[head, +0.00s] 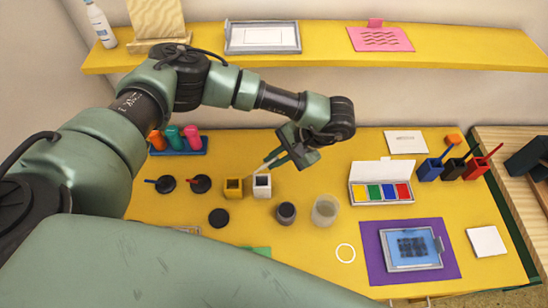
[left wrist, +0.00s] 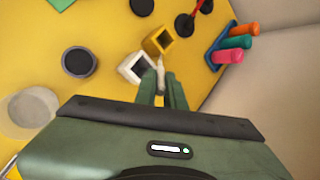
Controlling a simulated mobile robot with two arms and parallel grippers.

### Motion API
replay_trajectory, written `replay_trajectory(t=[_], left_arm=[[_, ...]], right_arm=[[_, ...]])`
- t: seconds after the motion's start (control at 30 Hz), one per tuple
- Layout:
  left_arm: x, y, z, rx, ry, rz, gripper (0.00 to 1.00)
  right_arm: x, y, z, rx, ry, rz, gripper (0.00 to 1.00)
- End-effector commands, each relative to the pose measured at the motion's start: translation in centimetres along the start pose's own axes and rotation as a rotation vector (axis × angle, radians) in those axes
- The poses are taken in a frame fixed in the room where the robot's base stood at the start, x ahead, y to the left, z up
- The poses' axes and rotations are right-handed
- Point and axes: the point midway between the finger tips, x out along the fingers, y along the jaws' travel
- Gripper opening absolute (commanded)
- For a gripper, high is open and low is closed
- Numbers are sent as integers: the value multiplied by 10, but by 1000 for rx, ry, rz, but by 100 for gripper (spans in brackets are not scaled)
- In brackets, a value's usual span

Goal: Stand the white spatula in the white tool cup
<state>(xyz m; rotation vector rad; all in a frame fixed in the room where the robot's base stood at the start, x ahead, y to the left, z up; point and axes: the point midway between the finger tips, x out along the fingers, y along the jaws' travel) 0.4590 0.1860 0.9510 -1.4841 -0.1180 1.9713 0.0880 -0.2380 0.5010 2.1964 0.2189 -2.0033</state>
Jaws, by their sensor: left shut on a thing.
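The white tool cup (head: 262,191) is a small square open-topped cup on the yellow table, right beside a yellow cup. My left gripper (head: 274,158) is above and just behind the white cup, shut on the white spatula. Only a short pale end of the spatula (left wrist: 161,72) shows past the fingertips (left wrist: 161,88) in the left wrist view. That end is close to the rim of the white cup (left wrist: 128,73); I cannot tell whether it is inside or beside the opening. My right gripper is not in view.
The yellow cup (head: 233,193) stands immediately left. A dark round pot (head: 286,213) and a clear beaker (head: 325,210) stand to the front right. Ink bottles in a blue rack (head: 180,149) are at the back left. A four-colour inkpad box (head: 381,184) is on the right.

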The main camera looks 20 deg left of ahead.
Motion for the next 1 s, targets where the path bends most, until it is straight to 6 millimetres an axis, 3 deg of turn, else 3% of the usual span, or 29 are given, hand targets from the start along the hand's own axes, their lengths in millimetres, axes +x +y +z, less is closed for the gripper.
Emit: replay_trajectory(t=[0.33, 0.67, 0.7, 0.73, 1.0], left_arm=[[7, 4, -3, 0, 0, -1, 0], [14, 7, -6, 0, 1, -1, 0], [12, 6, -5, 0, 1, -1, 21], [12, 6, -5, 0, 0, -1, 30], [12, 6, -5, 0, 0, -1, 32]], right_arm=[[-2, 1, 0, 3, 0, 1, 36], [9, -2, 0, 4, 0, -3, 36], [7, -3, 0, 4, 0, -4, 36], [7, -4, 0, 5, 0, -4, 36], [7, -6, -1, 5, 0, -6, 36]])
